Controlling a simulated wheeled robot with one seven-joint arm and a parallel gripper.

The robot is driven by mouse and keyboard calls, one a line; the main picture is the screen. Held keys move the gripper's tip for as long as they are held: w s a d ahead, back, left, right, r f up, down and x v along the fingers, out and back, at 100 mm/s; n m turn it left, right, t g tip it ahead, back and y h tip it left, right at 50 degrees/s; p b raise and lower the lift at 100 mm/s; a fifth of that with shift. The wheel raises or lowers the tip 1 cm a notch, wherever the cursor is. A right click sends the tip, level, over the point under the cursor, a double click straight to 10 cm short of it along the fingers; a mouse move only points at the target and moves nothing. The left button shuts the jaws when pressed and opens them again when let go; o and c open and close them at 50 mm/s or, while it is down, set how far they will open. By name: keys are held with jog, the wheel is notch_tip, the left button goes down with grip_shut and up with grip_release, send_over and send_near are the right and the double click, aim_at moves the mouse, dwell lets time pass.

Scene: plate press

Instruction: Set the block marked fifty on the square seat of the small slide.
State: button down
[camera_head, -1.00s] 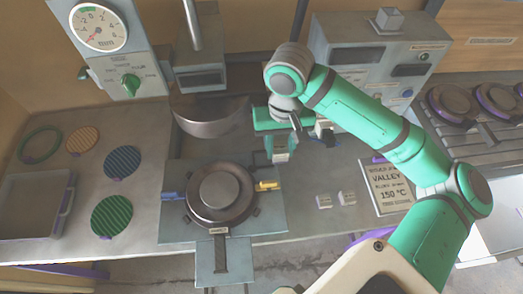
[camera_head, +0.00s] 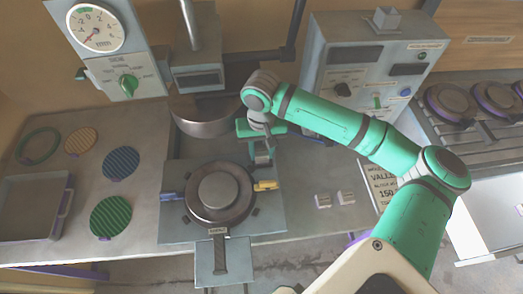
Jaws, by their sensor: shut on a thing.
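My gripper (camera_head: 259,160) hangs over the back right of the press plate, behind the yellow tab (camera_head: 266,185). It is shut on a small pale grey block (camera_head: 262,158), mostly hidden by the fingers; its marking cannot be read. Two similar small blocks, a left one (camera_head: 323,201) and a right one (camera_head: 346,197), stand on the counter to the right; their markings are too small to read. A grey slide-like piece (camera_head: 205,262) sticks out at the front of the press. I cannot make out the small slide's square seat for certain.
A round dark plate (camera_head: 221,215) sits on the press bed, with a blue tab (camera_head: 172,196) at its left. A curved metal bowl (camera_head: 208,124) hangs behind it. A control cabinet (camera_head: 365,65) and a printed sign (camera_head: 384,180) are at right. Green discs and a tray (camera_head: 30,236) are left.

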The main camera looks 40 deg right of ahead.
aim_at(261, 151)
jog(key=shift+f, duration=0.1)
jog(key=c, duration=1.3)
grip_release()
jog(key=shift+o, duration=0.2)
notch_tip(261, 151, up, 12)
